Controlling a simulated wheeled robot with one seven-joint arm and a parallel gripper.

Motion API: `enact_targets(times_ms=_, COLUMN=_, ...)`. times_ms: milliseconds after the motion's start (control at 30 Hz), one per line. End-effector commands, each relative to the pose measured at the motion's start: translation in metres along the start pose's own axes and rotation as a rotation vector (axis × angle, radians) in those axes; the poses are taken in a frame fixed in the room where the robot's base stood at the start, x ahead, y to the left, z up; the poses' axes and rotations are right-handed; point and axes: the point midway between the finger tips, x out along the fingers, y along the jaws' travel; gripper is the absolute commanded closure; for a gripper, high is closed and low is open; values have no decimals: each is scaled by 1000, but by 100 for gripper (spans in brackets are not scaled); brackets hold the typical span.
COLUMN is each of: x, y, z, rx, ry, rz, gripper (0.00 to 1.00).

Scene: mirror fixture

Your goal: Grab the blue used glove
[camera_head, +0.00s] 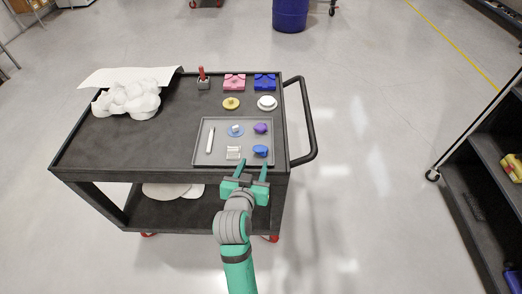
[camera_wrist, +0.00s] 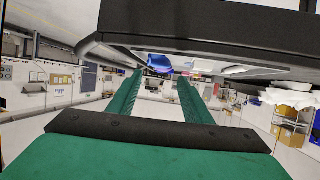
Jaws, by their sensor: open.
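The blue used glove (camera_head: 260,150) looks like a small crumpled blue lump. It lies in the front right part of the grey tray (camera_head: 198,142) on the cart. My gripper (camera_head: 252,167) is open and empty at the tray's front edge, fingers pointing toward the glove. In the wrist view the blue lump (camera_wrist: 159,61) shows just beyond and between the two green fingertips (camera_wrist: 160,76). The glove is apart from the fingers as far as I can tell. A purple lump (camera_head: 260,128) lies behind it in the tray.
The tray also holds a white pen-like item (camera_head: 210,139), a blue disc (camera_head: 236,131) and a clear-white item (camera_head: 234,153). Pink (camera_head: 234,82) and blue (camera_head: 265,82) boxes stand at the cart's back. The cart handle (camera_head: 309,125) is at right. White crumpled cloth (camera_head: 127,100) lies left.

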Motion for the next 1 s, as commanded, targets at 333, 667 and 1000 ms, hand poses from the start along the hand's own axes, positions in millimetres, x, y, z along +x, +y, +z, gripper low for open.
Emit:
enact_targets(times_ms=333, x=45, y=0, z=-2, rx=2, ry=-2, rz=3, gripper=55)
enact_targets(times_ms=667, x=71, y=1, z=-1, rx=3, ry=-2, rz=3, gripper=55)
enact_targets(times_ms=1000, x=107, y=2, z=0, rx=2, ry=-1, rz=2, gripper=55)
